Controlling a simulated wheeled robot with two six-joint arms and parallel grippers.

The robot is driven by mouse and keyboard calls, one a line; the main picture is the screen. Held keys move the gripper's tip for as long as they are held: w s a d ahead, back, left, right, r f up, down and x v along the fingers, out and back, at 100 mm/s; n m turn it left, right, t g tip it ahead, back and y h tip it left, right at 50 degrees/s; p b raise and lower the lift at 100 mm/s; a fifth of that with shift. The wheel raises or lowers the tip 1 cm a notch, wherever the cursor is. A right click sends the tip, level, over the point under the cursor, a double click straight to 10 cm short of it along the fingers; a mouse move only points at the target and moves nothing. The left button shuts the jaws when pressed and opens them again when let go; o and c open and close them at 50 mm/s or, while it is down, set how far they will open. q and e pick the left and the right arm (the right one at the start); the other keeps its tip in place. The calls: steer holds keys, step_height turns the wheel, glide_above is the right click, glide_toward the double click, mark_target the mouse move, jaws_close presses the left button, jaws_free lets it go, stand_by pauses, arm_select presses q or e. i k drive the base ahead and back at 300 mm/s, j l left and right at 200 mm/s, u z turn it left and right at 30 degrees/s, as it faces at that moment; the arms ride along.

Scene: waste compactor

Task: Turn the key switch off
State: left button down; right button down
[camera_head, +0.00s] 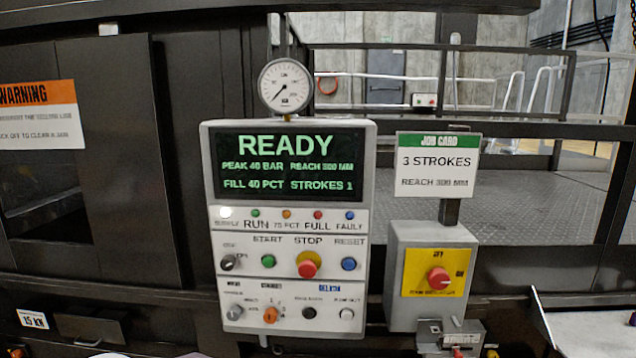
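The key switch (230,262) is a small dark round switch at the left of the control panel (210,220), below the display. Small lettering that looks like OFF is above it and ON is at its upper right. It is too small to tell surely which way it is turned. The display (290,165) reads READY, with STROKES 1. The white supply lamp (226,212) looks lit. Neither of my grippers shows in the head view, and nothing covers the switch.
A green start button (268,261), a red stop button (307,265) and a blue reset button (348,264) sit right of the switch. Selectors (235,312) are below. A grey box with a red rotary knob (438,278) stands at right, under a job card (437,165).

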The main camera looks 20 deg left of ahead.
mark_target(228, 262)
steer(key=u, duration=1.25)
